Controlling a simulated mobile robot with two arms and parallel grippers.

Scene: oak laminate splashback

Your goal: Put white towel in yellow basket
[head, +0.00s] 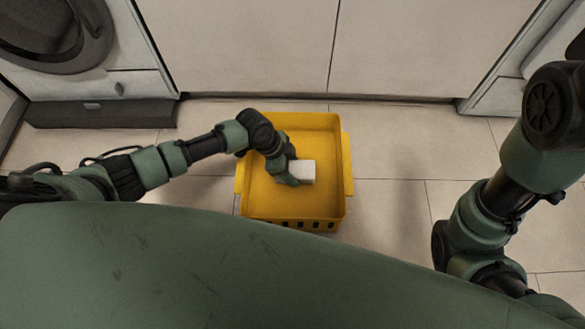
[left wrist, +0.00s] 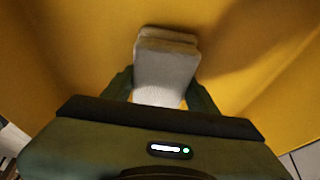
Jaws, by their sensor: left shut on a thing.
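The yellow basket (head: 322,138) stands on the floor in the middle of the head view. My left gripper (head: 290,174) is over the inside of the basket and is shut on the folded white towel (head: 301,171). In the left wrist view the towel (left wrist: 166,65) sits between the two fingers of the gripper (left wrist: 160,92), with yellow basket surface behind it. I cannot tell whether the towel touches the basket floor. My right arm comes in at the right of the head view, but its gripper is not visible.
White cabinet fronts (head: 235,45) run along the back. A front-loading washing machine (head: 55,40) stands at the back left. The tiled floor (head: 395,150) is clear to the right of the basket.

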